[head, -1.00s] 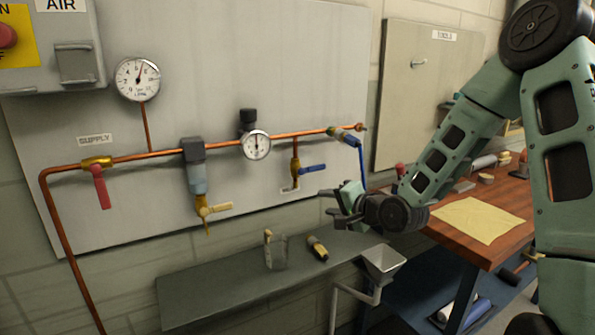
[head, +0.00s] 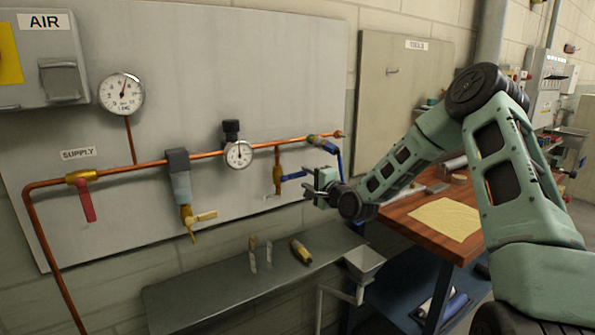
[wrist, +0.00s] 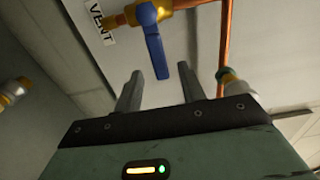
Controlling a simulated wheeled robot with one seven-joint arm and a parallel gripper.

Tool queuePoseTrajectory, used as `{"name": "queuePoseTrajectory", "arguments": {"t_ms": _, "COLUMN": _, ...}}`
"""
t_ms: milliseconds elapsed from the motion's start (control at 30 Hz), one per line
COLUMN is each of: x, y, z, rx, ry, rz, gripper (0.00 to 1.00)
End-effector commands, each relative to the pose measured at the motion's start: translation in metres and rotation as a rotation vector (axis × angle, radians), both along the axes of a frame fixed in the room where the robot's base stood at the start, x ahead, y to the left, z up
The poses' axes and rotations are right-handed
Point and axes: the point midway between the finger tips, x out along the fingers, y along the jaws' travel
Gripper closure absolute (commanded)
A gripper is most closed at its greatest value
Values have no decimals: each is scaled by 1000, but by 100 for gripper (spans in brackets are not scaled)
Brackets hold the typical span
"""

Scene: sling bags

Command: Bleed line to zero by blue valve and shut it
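The blue valve handle (head: 292,176) points right from its brass body on the short pipe under the copper line. In the wrist view the blue handle (wrist: 156,48) hangs from the brass valve (wrist: 178,5) by a VENT label (wrist: 101,22). My gripper (head: 316,187) is just right of the handle's end. In the wrist view my gripper (wrist: 160,88) is open, and the handle's tip appears between its two fingers, with gaps on both sides. I cannot tell its depth between them. The small line gauge (head: 239,154) has a needle too small to read surely.
A red supply valve handle (head: 87,203), a yellow-handled drain valve (head: 200,217) and a large gauge (head: 121,94) are left along the pipe. A blue hose (head: 339,165) hangs just right of the blue valve. A shelf (head: 215,295) runs below; a wooden bench (head: 400,222) stands right.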

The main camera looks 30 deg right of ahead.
Motion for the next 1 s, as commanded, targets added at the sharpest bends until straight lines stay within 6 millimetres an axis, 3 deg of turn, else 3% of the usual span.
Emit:
{"name": "queuePoseTrajectory", "arguments": {"t_ms": 100, "x": 24, "y": 1, "z": 2, "rx": 1, "ry": -1, "rz": 0, "gripper": 60}}
{"name": "queuePoseTrajectory", "arguments": {"t_ms": 300, "x": 51, "y": 2, "z": 1, "rx": 0, "ry": 1, "rz": 0, "gripper": 60}}
{"name": "queuePoseTrajectory", "arguments": {"t_ms": 733, "x": 61, "y": 2, "z": 0, "rx": -1, "ry": 1, "rz": 0, "gripper": 60}}
{"name": "queuePoseTrajectory", "arguments": {"t_ms": 767, "x": 61, "y": 2, "z": 0, "rx": -1, "ry": 1, "rz": 0, "gripper": 63}}
{"name": "queuePoseTrajectory", "arguments": {"t_ms": 900, "x": 61, "y": 2, "z": 0, "rx": -1, "ry": 1, "rz": 0, "gripper": 100}}
{"name": "queuePoseTrajectory", "arguments": {"t_ms": 1000, "x": 61, "y": 2, "z": 0, "rx": -1, "ry": 1, "rz": 0, "gripper": 100}}
